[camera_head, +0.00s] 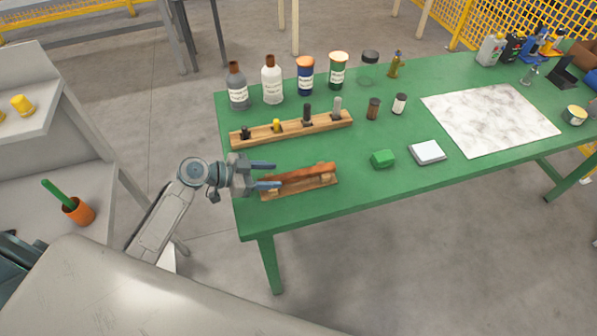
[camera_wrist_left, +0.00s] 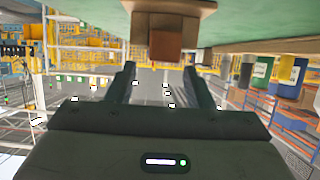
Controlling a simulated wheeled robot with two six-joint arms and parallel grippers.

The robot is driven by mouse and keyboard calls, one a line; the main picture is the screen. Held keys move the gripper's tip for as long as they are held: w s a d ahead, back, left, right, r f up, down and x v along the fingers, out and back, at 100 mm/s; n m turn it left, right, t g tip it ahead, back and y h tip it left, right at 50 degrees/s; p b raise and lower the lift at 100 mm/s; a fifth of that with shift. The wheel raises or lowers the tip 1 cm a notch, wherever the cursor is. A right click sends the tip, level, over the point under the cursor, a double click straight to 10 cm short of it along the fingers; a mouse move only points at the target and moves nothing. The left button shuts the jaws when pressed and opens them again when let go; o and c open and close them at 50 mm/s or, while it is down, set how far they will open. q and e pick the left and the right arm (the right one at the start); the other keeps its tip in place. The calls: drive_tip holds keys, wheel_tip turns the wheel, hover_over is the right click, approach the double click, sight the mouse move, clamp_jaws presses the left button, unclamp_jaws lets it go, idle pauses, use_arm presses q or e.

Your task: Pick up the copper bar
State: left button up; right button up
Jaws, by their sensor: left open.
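The copper bar (camera_head: 304,172) is a long reddish-brown bar resting on a low wooden stand (camera_head: 300,188) at the front left of the green table. In the left wrist view the bar's square end (camera_wrist_left: 165,46) faces me, with the stand (camera_wrist_left: 170,18) beside it. My left gripper (camera_head: 270,176) is open at the bar's left end, its fingers pointing along the bar. In the left wrist view the bar's end shows ahead of the open fingers (camera_wrist_left: 160,82), and nothing is held. My right gripper is out of view.
The green table (camera_head: 355,184) carries a wooden rack (camera_head: 290,128) behind the stand, with several bottles and jars behind that. A green block (camera_head: 383,159), a small scale (camera_head: 427,152) and a marble slab (camera_head: 490,118) lie to the right. The table front between stand and block is clear.

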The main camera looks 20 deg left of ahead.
sight(295, 174)
use_arm(q)
drive_tip(key=shift+w+d+f, duration=0.1)
drive_tip(key=shift+w+d, duration=0.2)
drive_tip(key=shift+d, duration=0.15)
drive_tip(key=shift+w+d+f, duration=0.1)
drive_tip(key=shift+d, duration=0.1)
drive_tip(key=shift+w+d+p, duration=0.65)
drive_tip(key=shift+d+p, duration=0.25)
drive_tip(key=shift+p, duration=0.3)
drive_tip(key=shift+p+x, duration=0.55)
drive_tip(key=shift+x, duration=0.65)
drive_tip(key=shift+w+d+f, duration=0.25)
drive_tip(key=shift+d+f, duration=0.05)
drive_tip(key=shift+d, duration=0.05)
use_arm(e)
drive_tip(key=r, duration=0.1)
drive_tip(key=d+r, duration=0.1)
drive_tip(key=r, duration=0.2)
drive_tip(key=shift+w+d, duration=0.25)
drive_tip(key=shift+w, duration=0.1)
use_arm(q)
drive_tip(key=c, duration=0.3)
clamp_jaws()
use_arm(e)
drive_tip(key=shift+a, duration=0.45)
